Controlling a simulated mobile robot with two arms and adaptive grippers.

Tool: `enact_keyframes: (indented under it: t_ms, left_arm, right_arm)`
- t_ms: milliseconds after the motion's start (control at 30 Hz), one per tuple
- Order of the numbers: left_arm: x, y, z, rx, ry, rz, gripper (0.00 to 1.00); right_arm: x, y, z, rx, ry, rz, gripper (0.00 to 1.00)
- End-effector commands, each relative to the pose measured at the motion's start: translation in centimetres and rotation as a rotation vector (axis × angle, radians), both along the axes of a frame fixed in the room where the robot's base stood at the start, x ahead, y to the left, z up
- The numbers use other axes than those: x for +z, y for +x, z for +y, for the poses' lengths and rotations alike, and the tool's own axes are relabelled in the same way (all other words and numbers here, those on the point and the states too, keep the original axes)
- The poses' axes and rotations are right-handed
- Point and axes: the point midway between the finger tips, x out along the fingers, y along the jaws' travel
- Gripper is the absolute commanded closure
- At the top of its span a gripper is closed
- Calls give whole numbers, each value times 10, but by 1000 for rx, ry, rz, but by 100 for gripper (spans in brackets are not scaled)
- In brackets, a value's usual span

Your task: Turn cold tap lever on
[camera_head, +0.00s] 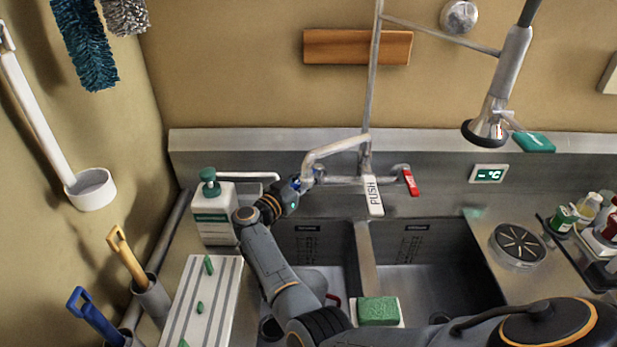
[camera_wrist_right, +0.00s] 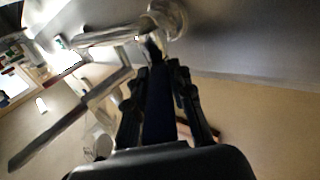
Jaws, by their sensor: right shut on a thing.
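The tap (camera_head: 340,180) is mounted on the steel back wall above the double sink, with a red lever (camera_head: 410,181) on its right side. My right gripper (camera_head: 297,186) is at the tap's left end and shut on the cold tap lever. A little blue shows there, but the gripper hides most of the lever. In the right wrist view, the fingers (camera_wrist_right: 160,66) reach to the metal tap body (camera_wrist_right: 165,18); the lever between them is dark and hard to make out. My left gripper is not in view.
A soap bottle (camera_head: 213,212) stands close left of my right gripper. A spray head (camera_head: 488,125) hangs at upper right, and a white PUSH lever (camera_head: 374,196) hangs mid-tap. A green sponge (camera_head: 378,311) lies at the sink's front. The right basin (camera_head: 435,270) looks empty.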

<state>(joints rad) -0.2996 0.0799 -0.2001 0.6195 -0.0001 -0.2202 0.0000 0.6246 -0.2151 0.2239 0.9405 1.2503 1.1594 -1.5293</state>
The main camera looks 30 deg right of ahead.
Motion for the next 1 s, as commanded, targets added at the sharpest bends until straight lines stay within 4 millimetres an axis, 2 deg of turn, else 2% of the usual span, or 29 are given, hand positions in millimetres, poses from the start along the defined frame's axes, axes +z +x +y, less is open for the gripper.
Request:
enact_keyframes:
  t_ms: [67, 100, 200, 667, 767, 1000]
  left_arm:
    - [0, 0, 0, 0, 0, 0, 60]
    - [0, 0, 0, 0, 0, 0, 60]
    - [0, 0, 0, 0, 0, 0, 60]
    - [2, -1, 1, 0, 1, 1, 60]
    - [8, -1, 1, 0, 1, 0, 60]
    - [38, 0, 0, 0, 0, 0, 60]
  right_arm:
    - [-1, 0, 0, 1, 2, 2, 100]
    - [-1, 0, 0, 1, 2, 2, 76]
    - [-1, 0, 0, 1, 2, 2, 55]
    - [0, 0, 0, 5, 1, 1, 55]
    - [2, -2, -1, 25, 1, 1, 55]
    - [5, -10, -6, 181, -5, 4, 55]
